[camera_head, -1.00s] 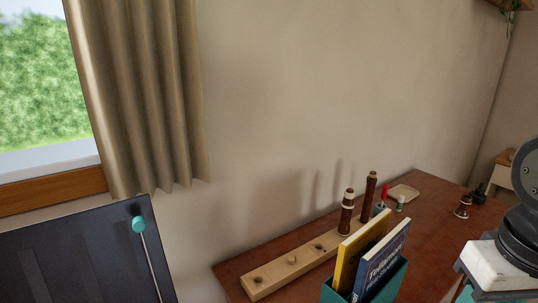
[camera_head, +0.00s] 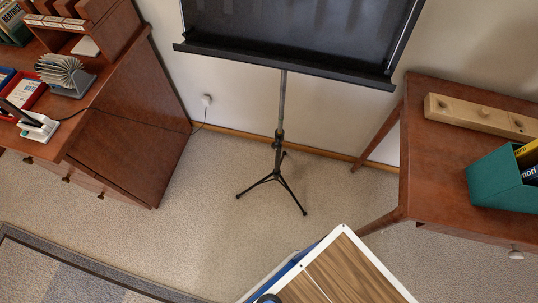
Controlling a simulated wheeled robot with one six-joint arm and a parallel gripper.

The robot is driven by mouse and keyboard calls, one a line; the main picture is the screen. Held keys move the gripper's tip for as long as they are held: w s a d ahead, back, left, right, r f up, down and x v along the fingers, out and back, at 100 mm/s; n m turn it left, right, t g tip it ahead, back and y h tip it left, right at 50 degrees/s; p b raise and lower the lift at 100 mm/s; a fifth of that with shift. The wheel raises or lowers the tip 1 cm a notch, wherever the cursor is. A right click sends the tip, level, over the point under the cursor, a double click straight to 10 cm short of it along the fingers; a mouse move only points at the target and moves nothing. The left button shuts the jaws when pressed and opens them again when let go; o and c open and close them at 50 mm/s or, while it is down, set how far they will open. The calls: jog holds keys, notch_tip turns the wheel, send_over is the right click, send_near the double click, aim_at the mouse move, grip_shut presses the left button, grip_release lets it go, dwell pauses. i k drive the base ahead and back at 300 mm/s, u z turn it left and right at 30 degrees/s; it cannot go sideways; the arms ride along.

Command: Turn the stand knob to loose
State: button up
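A black music stand stands on the carpet at the upper middle of the view, between two pieces of wooden furniture. Its wide black desk (camera_head: 300,38) is cut off by the top edge. A thin grey pole (camera_head: 282,95) runs down from the desk to spread tripod legs (camera_head: 272,180). A small dark knob or collar (camera_head: 279,139) sits on the pole just above the legs; it is too small to tell how it is turned. My gripper is not in view.
A brown desk (camera_head: 120,120) with drawers stands at the left. A brown table (camera_head: 435,165) at the right bears a wooden block (camera_head: 470,113) and a teal book holder (camera_head: 495,180). A cable runs to a wall socket (camera_head: 207,100). The carpet (camera_head: 215,235) before the stand is clear.

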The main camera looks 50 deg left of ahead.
aim_at(277, 145)
jog(key=u, duration=1.75)
jog(key=i, duration=0.5)
jog(key=u, duration=1.95)
jog(key=k, duration=0.85)
jog(key=z, duration=0.95)
